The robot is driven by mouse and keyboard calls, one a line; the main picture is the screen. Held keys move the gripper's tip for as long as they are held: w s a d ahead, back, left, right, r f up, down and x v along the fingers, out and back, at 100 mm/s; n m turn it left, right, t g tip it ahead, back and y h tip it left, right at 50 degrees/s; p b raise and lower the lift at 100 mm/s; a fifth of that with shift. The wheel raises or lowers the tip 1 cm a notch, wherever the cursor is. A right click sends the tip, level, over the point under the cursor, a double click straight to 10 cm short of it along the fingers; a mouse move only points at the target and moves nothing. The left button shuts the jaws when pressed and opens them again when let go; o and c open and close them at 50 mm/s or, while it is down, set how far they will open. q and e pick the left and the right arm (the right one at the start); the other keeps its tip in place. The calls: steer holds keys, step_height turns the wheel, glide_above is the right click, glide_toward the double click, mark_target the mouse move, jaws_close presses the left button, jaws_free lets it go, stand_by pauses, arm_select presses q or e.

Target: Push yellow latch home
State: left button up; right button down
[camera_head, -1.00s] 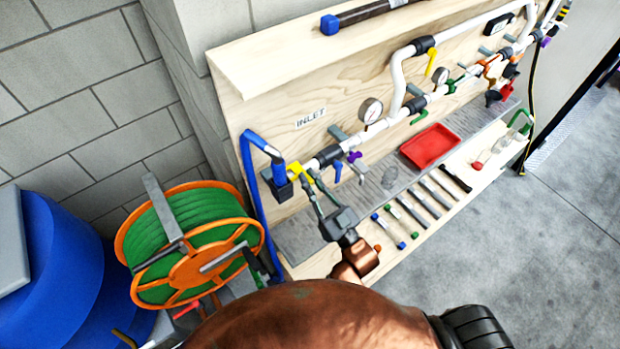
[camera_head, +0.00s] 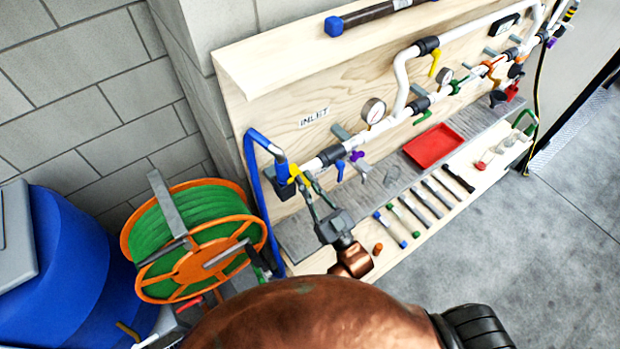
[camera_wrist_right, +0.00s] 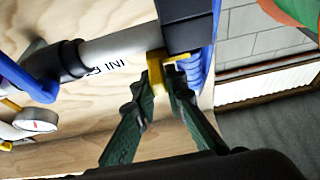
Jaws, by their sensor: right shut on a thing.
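The yellow latch (camera_head: 294,173) sits at the left end of the white pipe (camera_head: 318,162), beside the dark block (camera_head: 282,190) under the blue hose. My right gripper (camera_head: 307,187) reaches up to it from below. The right wrist view shows the yellow latch (camera_wrist_right: 155,72) close up, against the dark block (camera_wrist_right: 188,32). The dark green fingers of my right gripper (camera_wrist_right: 160,84) are at its lower part, one on each side, shut on it. The fingertips hide part of the latch. My left gripper is not in view.
A shelf carries a red tray (camera_head: 433,147) and a row of tools (camera_head: 418,205) right of my gripper. A blue hose (camera_head: 255,200) runs down the board's left edge. An orange reel with green hose (camera_head: 195,240) and a blue barrel (camera_head: 75,260) stand at left.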

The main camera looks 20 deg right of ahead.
steer(key=c, duration=2)
jaws_free()
steer(key=shift+a, duration=0.3)
steer(key=shift+o, duration=0.2)
steer(key=shift+d, duration=0.1)
steer(key=shift+s, duration=0.15)
steer(key=v, duration=1.1)
steer(key=shift+s+d+f, duration=0.15)
steer(key=shift+s+f, duration=0.1)
steer(key=shift+s, duration=0.05)
